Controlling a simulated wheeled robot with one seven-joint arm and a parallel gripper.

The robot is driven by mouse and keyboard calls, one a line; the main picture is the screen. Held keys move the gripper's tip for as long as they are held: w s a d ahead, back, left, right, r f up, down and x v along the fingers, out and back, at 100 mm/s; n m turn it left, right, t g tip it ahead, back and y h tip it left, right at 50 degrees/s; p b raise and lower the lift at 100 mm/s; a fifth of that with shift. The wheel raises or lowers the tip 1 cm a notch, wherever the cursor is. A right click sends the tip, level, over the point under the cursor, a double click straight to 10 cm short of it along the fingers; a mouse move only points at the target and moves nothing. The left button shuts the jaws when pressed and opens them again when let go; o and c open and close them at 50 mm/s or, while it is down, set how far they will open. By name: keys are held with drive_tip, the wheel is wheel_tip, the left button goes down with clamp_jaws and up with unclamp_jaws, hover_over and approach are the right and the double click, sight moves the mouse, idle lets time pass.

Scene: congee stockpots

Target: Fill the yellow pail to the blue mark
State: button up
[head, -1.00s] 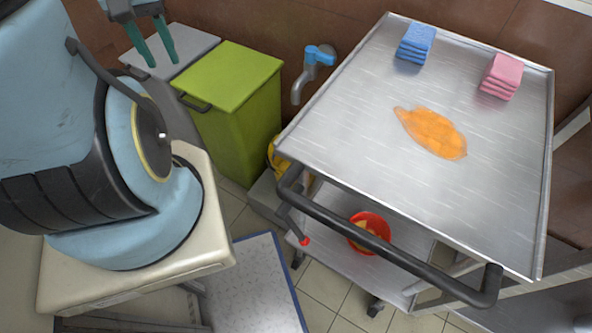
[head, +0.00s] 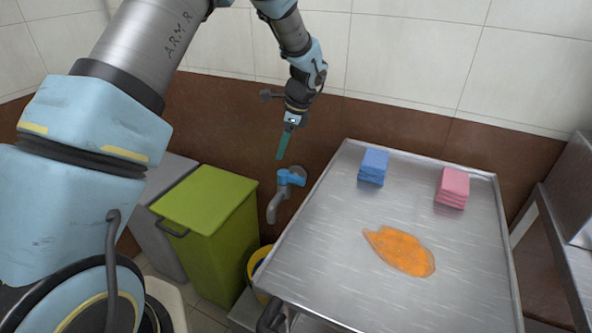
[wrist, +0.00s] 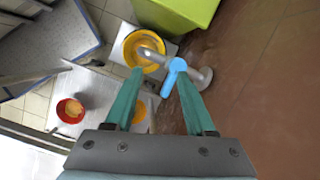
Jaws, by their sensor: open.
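The yellow pail (wrist: 128,48) stands on the floor-level block below the wall tap, its rim and part of its inside showing in the wrist view. In the head view the pail (head: 256,268) is mostly hidden behind the trolley and green bin. The tap has a grey spout (head: 275,207) and a blue lever (head: 291,177); in the wrist view the spout reaches over the pail. I cannot make out a blue mark or water level. My gripper (head: 280,157) is open and empty, pointing down just above the blue lever, which shows between its teal fingers in the wrist view.
A steel trolley (head: 335,270) stands right of the tap, with an orange spill (head: 400,250), blue sponges (head: 373,166) and pink sponges (head: 452,187) on top. A green bin (head: 215,225) and grey bin (head: 165,185) stand left. A red bowl (wrist: 70,108) shows in the wrist view.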

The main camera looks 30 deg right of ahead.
sight(295, 176)
drive_tip(key=s+d+f+m, duration=0.2)
drive_tip(key=d+m, duration=0.2)
drive_tip(key=d, duration=0.3)
drive_tip(key=shift+t, duration=0.5)
drive_tip(key=p+x, duration=0.3)
drive_tip(key=x, duration=0.8)
drive_tip(key=shift+d+f, duration=0.1)
clamp_jaws()
